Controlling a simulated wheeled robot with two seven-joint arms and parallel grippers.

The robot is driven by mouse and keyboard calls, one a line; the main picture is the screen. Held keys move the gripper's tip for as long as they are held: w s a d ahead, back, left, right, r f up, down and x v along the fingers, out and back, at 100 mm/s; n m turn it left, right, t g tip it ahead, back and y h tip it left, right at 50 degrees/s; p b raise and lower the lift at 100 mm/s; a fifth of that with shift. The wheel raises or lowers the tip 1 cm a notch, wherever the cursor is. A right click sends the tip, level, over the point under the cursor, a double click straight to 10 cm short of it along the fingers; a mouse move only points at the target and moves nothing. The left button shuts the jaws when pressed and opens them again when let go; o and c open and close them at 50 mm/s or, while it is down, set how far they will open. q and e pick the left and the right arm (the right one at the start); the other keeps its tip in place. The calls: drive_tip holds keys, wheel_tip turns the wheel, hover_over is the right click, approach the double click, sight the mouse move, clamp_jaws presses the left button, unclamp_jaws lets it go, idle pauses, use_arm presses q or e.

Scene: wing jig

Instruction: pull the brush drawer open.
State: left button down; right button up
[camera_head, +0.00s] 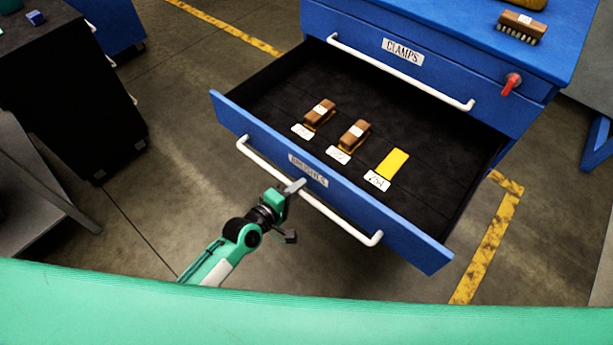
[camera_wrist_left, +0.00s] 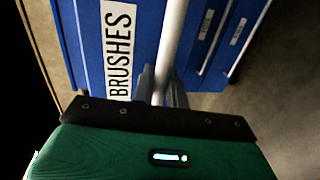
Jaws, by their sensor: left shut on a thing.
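The blue brush drawer (camera_head: 400,240) stands pulled far out of the cabinet, with its black inside in view. Its label (camera_head: 308,170) faces me; the label (camera_wrist_left: 118,50) reads BRUSHES in the left wrist view. The drawer's white bar handle (camera_head: 345,224) runs along its front. My left gripper (camera_head: 294,187) is shut on this handle (camera_wrist_left: 172,40) near its middle, just below the label. In the left wrist view the fingers (camera_wrist_left: 162,88) sit on both sides of the bar. My right gripper is not in view.
Two brown brushes (camera_head: 320,112) (camera_head: 355,134) and an empty yellow spot (camera_head: 394,162) are in the drawer. The CLAMPS drawer (camera_head: 430,55) above is shut, with a red knob (camera_head: 511,83) beside it. A brush (camera_head: 521,27) lies on top. A black cabinet (camera_head: 70,90) stands left.

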use_arm(q)
drive_tip(key=shift+f+v, duration=0.2)
drive_tip(key=shift+v, duration=0.8)
drive_tip(key=shift+f+v, duration=0.2)
drive_tip(key=shift+v, duration=0.85)
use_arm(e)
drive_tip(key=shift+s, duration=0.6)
use_arm(q)
drive_tip(key=shift+f, duration=0.1)
drive_tip(key=c, duration=1.5)
unclamp_jaws()
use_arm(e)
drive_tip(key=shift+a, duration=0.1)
use_arm(q)
drive_tip(key=b+v, duration=0.1)
drive_tip(key=v, duration=1.3)
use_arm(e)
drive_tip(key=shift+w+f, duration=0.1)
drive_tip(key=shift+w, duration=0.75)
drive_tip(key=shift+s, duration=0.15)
